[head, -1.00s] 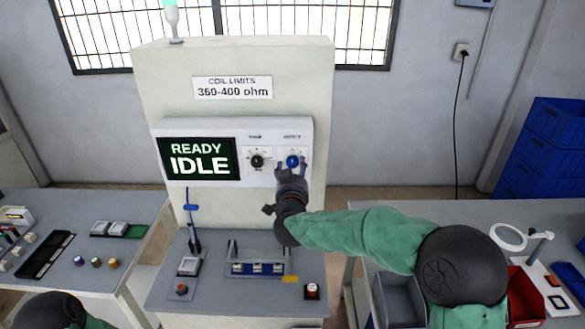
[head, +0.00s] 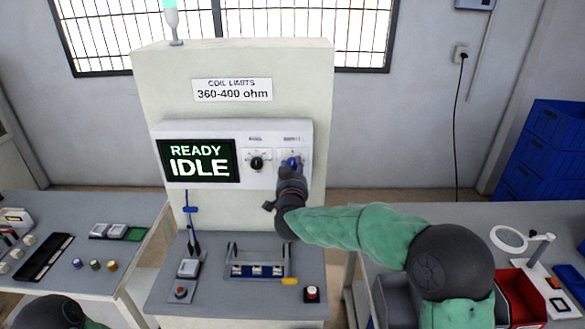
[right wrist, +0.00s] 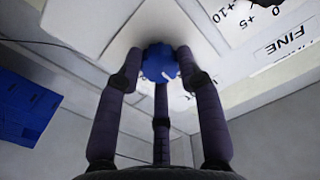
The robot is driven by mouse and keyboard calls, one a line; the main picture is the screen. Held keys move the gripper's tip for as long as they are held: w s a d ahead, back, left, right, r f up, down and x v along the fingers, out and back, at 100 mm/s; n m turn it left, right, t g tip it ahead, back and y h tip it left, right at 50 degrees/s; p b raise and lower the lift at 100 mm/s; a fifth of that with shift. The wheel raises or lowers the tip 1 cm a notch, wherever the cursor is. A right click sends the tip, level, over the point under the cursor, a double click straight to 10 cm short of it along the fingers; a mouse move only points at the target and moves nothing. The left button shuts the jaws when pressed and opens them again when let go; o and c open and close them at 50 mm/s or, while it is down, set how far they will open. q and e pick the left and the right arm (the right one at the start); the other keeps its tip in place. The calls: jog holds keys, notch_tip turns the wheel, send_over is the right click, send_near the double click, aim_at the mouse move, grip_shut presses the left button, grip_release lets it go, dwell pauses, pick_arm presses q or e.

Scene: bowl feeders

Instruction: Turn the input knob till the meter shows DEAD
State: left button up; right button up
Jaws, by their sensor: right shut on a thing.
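The meter (head: 199,161) on the panel reads READY IDLE in white letters on dark green. A blue knob (head: 294,159) sits at the panel's right, its label too blurred to read in the head view. My right gripper (head: 290,167) is shut on this blue knob. In the right wrist view the fingers (right wrist: 160,68) close around the blue knob (right wrist: 158,60), which has a white mark at its lower right. A black knob (head: 257,163) sits to the left of the blue one, free of my gripper. My left gripper is out of view.
A sign above the panel (head: 232,89) reads COIL LIMITS 360-400 ohm. A fixture (head: 258,263) and push buttons (head: 312,292) stand on the bench below. The right wrist view shows FINE, +5 and +10 printed on the panel (right wrist: 283,47). Side tables flank the bench.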

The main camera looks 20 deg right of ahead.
jog(key=shift+r, duration=0.25)
jog(key=m+b, duration=0.2)
jog(key=m, duration=0.1)
jog(key=shift+d+m, duration=0.1)
jog(key=shift+m, duration=0.2)
jog(key=m+b, duration=0.2)
jog(key=m, duration=0.1)
jog(key=shift+d+r+b, duration=0.1)
jog(key=shift+b, duration=0.2)
jog(key=shift+m, duration=0.5)
jog(key=shift+r+m, duration=0.15)
jog(key=shift+m, duration=0.15)
jog(key=shift+d, duration=0.1)
jog(key=o, duration=1.1)
jog(key=shift+o, duration=0.2)
jog(key=shift+f, duration=0.3)
